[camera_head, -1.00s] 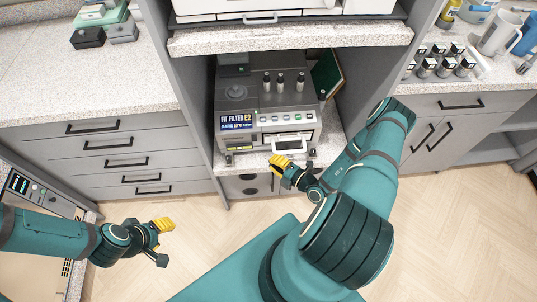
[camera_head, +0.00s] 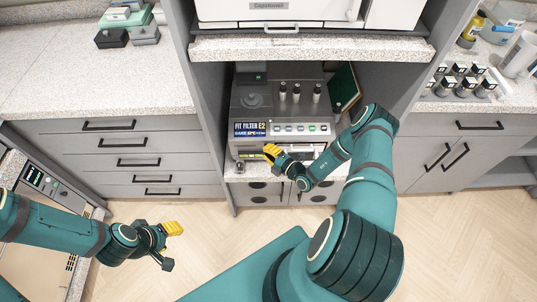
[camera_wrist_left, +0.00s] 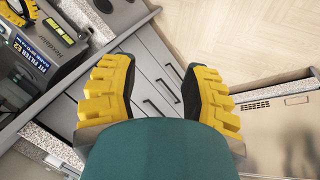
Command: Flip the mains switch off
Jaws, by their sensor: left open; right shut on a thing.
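The grey device labelled FIT FILTER E2 (camera_head: 250,108) stands on the low shelf in the central bay. A row of small buttons (camera_head: 300,129) runs along its front; I cannot tell which control is the mains switch. My right gripper (camera_head: 271,152), with yellow fingertips, is at the device's lower front, below the label. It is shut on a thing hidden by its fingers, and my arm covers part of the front. My left gripper (camera_head: 174,246) is open and empty above the floor at the lower left. Its spread yellow fingers show in the left wrist view (camera_wrist_left: 160,70).
A speckled shelf slab (camera_head: 310,48) with a white appliance (camera_head: 268,10) is above the device. Grey drawers (camera_head: 120,162) are on the left, and a counter with several small bottles (camera_head: 466,82) is on the right. A dark green board (camera_head: 344,86) leans beside the device. Pale floor is in front.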

